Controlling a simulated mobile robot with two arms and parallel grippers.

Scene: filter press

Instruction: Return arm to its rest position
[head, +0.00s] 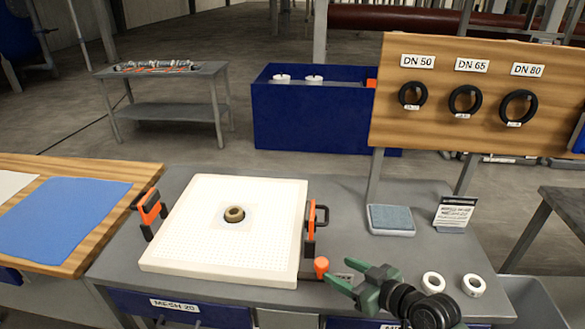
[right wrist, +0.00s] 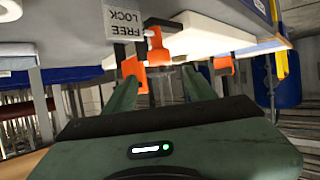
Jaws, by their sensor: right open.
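My right gripper (head: 348,281) is at the front right of the grey bench in the head view, its green fingers spread and pointing left toward an orange knob (head: 321,266). In the right wrist view the two green fingers (right wrist: 160,92) stand apart with nothing held between them. Beyond them are orange clamp parts (right wrist: 158,50) and a label reading FREE and LOCK (right wrist: 124,20). The white filter plate (head: 205,245) lies on the bench with a brown ring (head: 234,214) at its centre. Orange-and-black clamps stand at its left (head: 149,208) and right (head: 311,222). My left gripper is not in view.
Two white rings (head: 433,282) lie on the bench right of my gripper. A grey-blue pad (head: 391,220) and a small sign (head: 454,212) stand behind. A wooden board (head: 470,100) holds black rings. A wooden table with a blue sheet (head: 65,222) is at left.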

